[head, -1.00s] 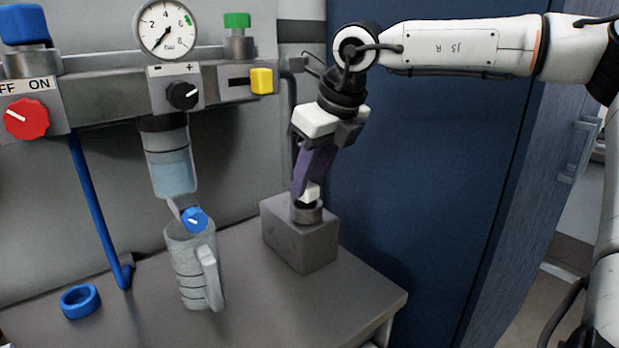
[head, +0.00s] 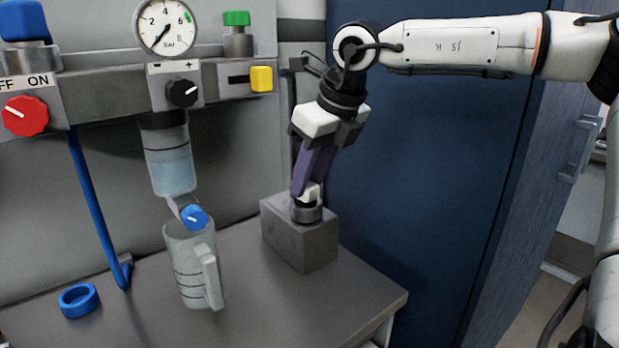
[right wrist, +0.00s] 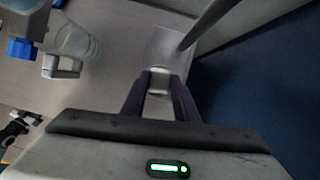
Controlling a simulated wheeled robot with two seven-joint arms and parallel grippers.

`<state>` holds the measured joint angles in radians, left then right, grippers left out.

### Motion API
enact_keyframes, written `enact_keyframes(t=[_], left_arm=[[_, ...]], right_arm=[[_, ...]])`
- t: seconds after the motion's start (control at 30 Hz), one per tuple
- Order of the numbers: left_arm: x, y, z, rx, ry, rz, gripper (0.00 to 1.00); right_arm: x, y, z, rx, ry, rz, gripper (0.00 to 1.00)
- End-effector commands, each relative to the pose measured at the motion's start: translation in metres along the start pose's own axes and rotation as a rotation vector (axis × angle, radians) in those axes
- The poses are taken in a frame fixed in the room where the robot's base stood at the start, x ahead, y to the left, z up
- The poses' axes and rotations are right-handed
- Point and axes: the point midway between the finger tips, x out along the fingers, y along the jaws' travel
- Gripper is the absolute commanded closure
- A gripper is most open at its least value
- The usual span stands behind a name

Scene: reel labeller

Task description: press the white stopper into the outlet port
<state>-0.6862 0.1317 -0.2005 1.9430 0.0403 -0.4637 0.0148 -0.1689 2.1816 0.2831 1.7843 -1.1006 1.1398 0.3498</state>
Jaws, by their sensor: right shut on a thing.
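My right gripper (head: 307,190) reaches down from above with its dark purple fingers and is shut on the white stopper (head: 311,188). The stopper is at the round metal port (head: 307,213) on top of the grey block (head: 302,246). The fingers hide part of it, and I cannot tell how deep it sits. In the right wrist view the stopper (right wrist: 159,83) is a pale, short cylinder between the two fingertips (right wrist: 159,75). My left gripper is not in view.
A clear jug (head: 190,265) stands left of the block, below a filter bowl (head: 170,165) with a blue tap (head: 194,217). A blue ring (head: 79,300) lies on the bench. A dark blue cabinet (head: 420,190) is close on the right. The bench front is clear.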

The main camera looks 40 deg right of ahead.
Motion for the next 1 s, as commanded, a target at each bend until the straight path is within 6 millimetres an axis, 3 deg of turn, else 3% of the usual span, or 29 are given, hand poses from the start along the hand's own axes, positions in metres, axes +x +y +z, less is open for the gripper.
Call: enact_keyframes(t=[0.43, 0.47, 0.57, 0.87, 1.0], left_arm=[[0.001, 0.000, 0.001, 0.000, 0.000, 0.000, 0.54], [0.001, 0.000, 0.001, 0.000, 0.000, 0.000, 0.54], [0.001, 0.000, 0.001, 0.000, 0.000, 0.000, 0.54], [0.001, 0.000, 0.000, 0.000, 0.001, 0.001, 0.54], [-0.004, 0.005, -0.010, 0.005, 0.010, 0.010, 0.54]], right_arm=[[0.003, 0.000, -0.002, 0.001, 0.004, 0.001, 0.98], [0.003, 0.000, -0.002, 0.001, 0.004, 0.001, 0.68], [0.003, 0.000, -0.002, 0.001, 0.004, 0.001, 0.51], [0.002, 0.000, -0.001, 0.000, 0.002, 0.001, 0.51], [0.002, 0.000, -0.001, 0.000, 0.002, 0.001, 0.51]])
